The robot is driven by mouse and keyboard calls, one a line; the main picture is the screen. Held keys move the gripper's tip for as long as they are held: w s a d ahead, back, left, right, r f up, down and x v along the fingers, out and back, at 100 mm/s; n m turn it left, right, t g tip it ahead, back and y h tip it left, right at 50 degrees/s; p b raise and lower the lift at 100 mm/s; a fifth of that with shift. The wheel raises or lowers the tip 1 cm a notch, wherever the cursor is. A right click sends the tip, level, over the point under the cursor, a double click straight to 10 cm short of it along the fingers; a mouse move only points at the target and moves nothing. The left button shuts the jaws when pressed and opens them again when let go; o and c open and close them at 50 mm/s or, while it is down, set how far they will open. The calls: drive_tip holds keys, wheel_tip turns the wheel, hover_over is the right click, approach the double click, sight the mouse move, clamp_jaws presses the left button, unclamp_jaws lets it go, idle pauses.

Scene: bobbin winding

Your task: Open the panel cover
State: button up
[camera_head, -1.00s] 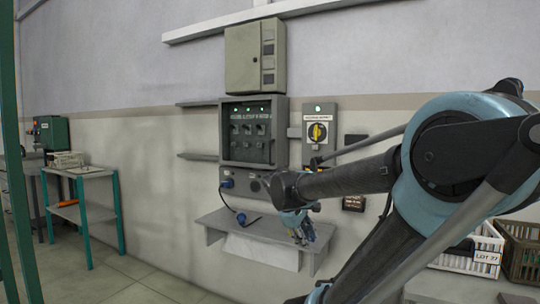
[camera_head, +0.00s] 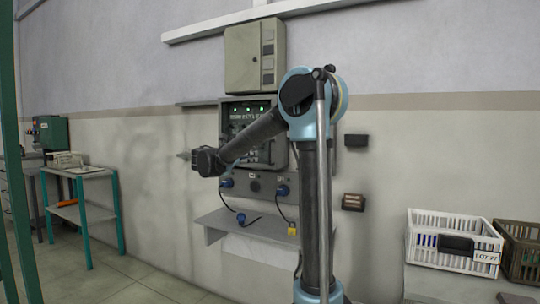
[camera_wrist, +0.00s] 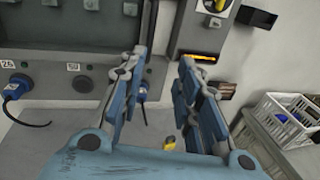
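The grey panel (camera_head: 226,130) is on the wall, with green lights along its top and rows of switches behind its front. My arm crosses in front of it and hides part of it. I cannot make out the cover's edge or handle clearly. My gripper (camera_head: 184,155) is just left of the panel in the head view, apart from the wall as far as I can tell. In the wrist view the fingers (camera_wrist: 160,72) are spread with nothing between them. The panel's lower part (camera_wrist: 70,38) shows left of the fingers there.
A shelf (camera_head: 235,222) juts out below. A grey cabinet (camera_head: 243,58) is above. A white crate (camera_head: 428,250) stands at right. The wall at left is clear.

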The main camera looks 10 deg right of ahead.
drive_tip(key=w+a, duration=0.1)
hover_over(270, 162)
drive_tip(key=shift+w+r+n, duration=0.4)
idle(0.4)
